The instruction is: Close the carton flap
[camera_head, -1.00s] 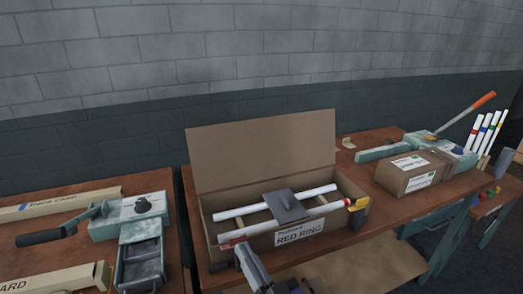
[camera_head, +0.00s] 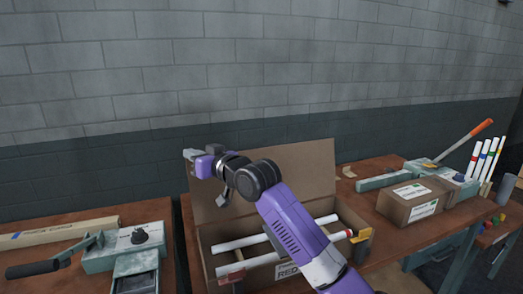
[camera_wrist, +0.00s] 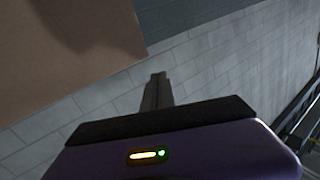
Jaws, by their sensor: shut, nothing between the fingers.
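The carton (camera_head: 213,250) is open on the table, its big brown flap (camera_head: 300,170) standing upright along the back edge. White tubes with red ends (camera_head: 240,244) lie inside the carton. My gripper (camera_head: 188,155) is raised at the upper left corner of the flap, with my purple arm crossing in front of the carton. In the wrist view my fingers (camera_wrist: 157,78) are together and empty, pointing toward the block wall, and the flap (camera_wrist: 60,45) fills the upper left, apart from them in the picture. My arm hides part of the carton's front label and middle.
A closed labelled box (camera_head: 412,203) stands to the right, beside a bench tool with an orange-handled lever (camera_head: 470,125). Several white tubes stand upright at far right. A grey-green tool (camera_head: 120,250) stands on the left table. The block wall (camera_head: 250,60) rises behind.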

